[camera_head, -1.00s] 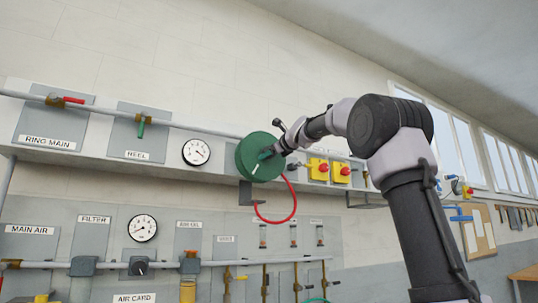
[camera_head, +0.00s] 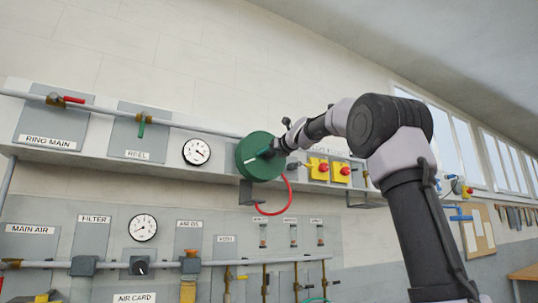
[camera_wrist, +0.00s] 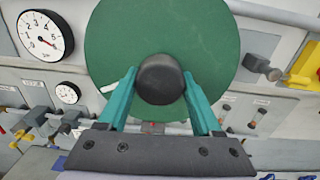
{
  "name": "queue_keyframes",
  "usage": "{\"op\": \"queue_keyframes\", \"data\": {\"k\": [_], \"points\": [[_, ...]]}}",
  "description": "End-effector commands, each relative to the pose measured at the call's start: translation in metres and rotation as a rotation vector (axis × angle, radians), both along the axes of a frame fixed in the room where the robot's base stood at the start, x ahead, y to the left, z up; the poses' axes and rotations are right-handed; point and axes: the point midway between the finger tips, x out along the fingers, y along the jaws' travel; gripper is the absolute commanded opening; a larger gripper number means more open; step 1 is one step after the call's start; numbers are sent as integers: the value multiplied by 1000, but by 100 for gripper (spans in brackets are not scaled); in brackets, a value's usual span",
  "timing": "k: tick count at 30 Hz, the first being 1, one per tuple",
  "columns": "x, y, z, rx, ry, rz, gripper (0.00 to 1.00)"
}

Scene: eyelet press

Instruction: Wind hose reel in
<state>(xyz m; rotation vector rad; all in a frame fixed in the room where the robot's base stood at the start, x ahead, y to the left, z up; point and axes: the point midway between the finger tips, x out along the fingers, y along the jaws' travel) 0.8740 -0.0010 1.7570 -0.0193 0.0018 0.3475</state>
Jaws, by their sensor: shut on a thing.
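The green hose reel (camera_head: 252,158) is mounted on the wall panel, and its round face fills the upper middle of the wrist view (camera_wrist: 120,40). A white mark shows on the face at the left in the wrist view. My gripper (camera_wrist: 160,85) has its teal fingers shut on the reel's dark round knob (camera_wrist: 160,78), in front of the face. In the head view my gripper covers the right part of the reel. The red hose (camera_head: 275,212) hangs in a short loop below the reel.
A gauge (camera_head: 196,152) and the REEL valve with a green handle (camera_head: 141,128) are left of the reel. Yellow boxes with red buttons (camera_head: 340,172) are close on its right. A grey bracket (camera_head: 250,194) sits below.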

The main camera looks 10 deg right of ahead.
Motion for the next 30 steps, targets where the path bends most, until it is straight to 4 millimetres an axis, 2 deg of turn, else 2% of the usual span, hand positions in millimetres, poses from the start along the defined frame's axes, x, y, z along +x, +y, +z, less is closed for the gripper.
{"op": "queue_keyframes", "data": {"k": [1, 10, 11, 12, 13, 23, 26, 30], "points": [[2, 1, -5, 1, 11, 4, 0], [2, 1, -6, 1, 12, 4, 0], [2, 1, -6, 1, 12, 5, 74], [2, 1, -5, 1, 11, 4, 89], [2, 1, -5, 1, 11, 4, 96], [-1, 0, -2, 2, 4, 2, 96], [-10, -3, 0, 2, 3, 1, 96], [-33, -12, 0, 2, 2, 0, 96]]}}
